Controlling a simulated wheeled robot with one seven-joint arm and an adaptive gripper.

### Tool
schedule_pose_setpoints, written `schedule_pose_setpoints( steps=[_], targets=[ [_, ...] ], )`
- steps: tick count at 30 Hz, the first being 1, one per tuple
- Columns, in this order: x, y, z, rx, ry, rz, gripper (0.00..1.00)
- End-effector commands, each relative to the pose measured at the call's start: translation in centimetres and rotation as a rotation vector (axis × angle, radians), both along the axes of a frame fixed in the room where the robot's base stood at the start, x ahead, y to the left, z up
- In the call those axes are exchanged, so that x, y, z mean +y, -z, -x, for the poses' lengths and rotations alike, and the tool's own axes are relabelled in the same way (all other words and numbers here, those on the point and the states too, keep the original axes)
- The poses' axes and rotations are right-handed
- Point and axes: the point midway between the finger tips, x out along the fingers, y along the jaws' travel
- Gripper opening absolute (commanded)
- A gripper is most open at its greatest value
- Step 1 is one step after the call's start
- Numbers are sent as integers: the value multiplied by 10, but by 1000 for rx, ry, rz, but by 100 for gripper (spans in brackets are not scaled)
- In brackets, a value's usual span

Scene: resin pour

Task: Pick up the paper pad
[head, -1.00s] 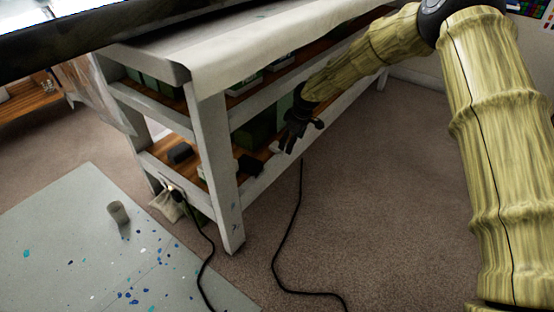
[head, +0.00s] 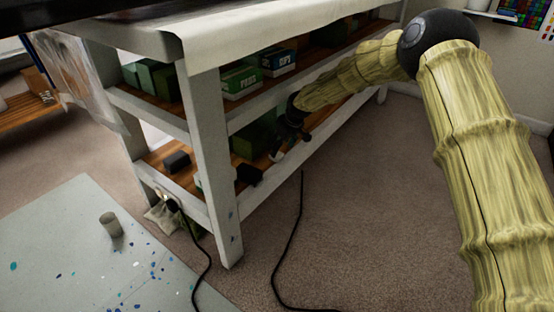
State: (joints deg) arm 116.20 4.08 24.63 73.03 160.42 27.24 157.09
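My gripper (head: 287,146), dark and small in the view, is at the front of the workbench's lower shelf (head: 151,158), at the end of my outstretched arm. Its fingers blend with the dark shelf behind, so I cannot tell how wide they are. A small white patch (head: 277,157) shows right at the fingertips. It may be the paper pad, but it is too small to be sure, and I cannot tell whether the gripper touches it. No other thing in view is clearly a paper pad.
The bench leg (head: 211,165) stands left of the gripper. The upper shelf holds a green box (head: 241,81) and a dark box (head: 279,63) with white labels. A black block (head: 177,161) lies on the lower shelf. A cup (head: 111,225) stands on a paint-spotted mat (head: 60,225). Cables cross the carpet.

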Motion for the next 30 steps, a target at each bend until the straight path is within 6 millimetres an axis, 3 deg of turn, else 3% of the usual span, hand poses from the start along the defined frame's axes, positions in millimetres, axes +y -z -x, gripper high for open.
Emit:
schedule_pose_setpoints(
  steps=[13, 23, 30],
  targets=[
    [9, 42, -12, -1, -1, 1, 71],
    [11, 45, -14, 0, -1, 0, 71],
    [11, 45, -14, 0, -1, 0, 34]
  ],
)
